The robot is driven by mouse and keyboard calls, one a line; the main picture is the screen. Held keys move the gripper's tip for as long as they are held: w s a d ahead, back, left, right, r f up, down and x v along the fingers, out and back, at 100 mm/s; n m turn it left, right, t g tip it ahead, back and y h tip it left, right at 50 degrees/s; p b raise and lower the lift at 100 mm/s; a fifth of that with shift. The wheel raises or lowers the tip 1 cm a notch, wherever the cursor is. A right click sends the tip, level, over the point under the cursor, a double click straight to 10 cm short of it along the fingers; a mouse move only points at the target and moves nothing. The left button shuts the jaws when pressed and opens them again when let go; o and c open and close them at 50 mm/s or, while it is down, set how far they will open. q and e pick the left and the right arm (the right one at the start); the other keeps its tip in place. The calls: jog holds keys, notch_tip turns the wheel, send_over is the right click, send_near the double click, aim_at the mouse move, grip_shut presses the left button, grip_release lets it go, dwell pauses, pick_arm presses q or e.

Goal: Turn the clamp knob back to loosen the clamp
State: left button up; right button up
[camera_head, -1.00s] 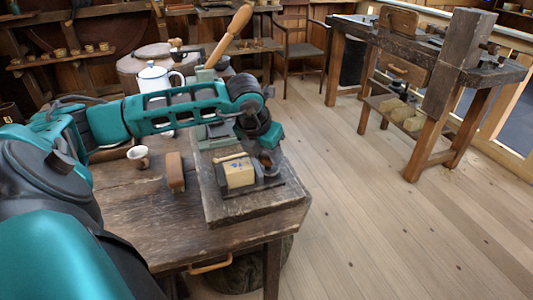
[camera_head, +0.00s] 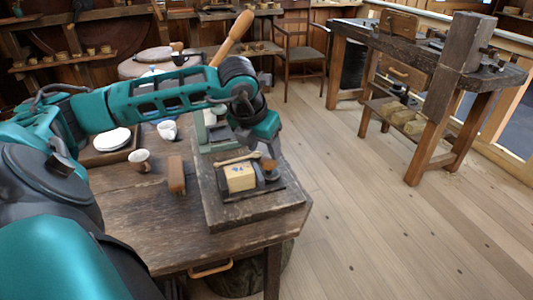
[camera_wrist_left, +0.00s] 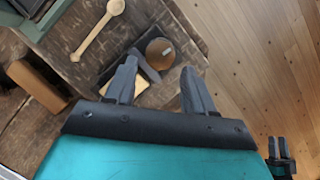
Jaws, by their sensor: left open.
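A pale yellow block (camera_head: 240,178) with a blue mark sits in a dark clamp base (camera_head: 262,190) on the raised board. A round brown wooden knob (camera_head: 269,164) stands at its back right. In the left wrist view the knob (camera_wrist_left: 160,53) lies beyond and between the fingertips, not visibly touched. The block (camera_wrist_left: 113,82) is partly hidden by the left finger there. My left gripper (camera_wrist_left: 160,70) is open and empty; in the head view its body is above and behind the knob. A small dark gripper, seemingly my right one (camera_wrist_left: 278,146), shows at the wrist view's lower right.
A wooden spoon (camera_head: 238,158) lies behind the block. The board's right edge is near the table edge (camera_head: 303,215), with open floor beyond.

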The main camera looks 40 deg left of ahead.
pick_arm(q)
jog(key=v, duration=0.8)
dwell(0.4)
